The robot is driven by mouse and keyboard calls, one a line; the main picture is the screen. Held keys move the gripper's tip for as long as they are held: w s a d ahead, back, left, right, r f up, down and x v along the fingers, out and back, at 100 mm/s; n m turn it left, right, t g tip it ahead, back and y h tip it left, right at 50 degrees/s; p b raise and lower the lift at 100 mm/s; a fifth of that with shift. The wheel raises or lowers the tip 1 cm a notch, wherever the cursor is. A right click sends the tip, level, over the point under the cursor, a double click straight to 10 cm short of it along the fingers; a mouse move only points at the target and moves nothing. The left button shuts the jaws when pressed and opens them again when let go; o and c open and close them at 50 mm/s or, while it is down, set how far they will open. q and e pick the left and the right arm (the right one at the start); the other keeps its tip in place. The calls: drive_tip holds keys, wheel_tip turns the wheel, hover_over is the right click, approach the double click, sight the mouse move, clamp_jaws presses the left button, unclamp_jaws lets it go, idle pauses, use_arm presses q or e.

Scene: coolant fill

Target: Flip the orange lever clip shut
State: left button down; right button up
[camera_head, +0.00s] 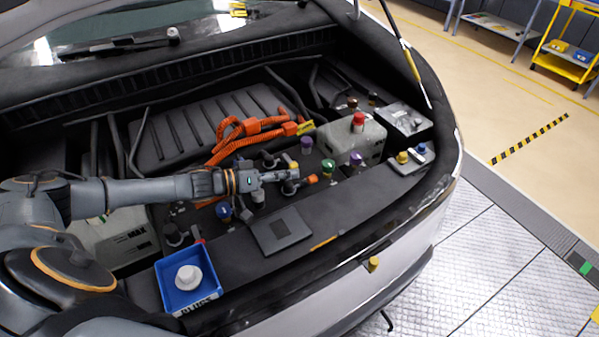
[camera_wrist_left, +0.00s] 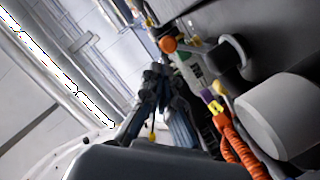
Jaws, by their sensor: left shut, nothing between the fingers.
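A small orange piece (camera_head: 312,179), which looks like the lever clip, sits on a dark hose fitting in the engine bay in the head view. Its exact lever angle is too small to tell. My left gripper (camera_head: 293,175) reaches in from the left and is shut and empty, its tips just left of the orange piece. I cannot tell whether they touch it. In the left wrist view my left gripper (camera_wrist_left: 156,72) shows from behind, and the clip cannot be made out for certain. My right gripper is not in view.
Thick orange cables (camera_head: 237,137) lie behind the gripper. A coolant tank with a red cap (camera_head: 358,120) stands to the right, with green and purple caps nearby. A flat dark panel (camera_head: 282,230) and a blue tray (camera_head: 207,289) holding a white part lie along the front.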

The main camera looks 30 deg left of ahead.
use_arm(q)
drive_tip(key=v, duration=0.8)
drive_tip(key=shift+s+a, duration=0.1)
drive_tip(key=shift+s, duration=0.05)
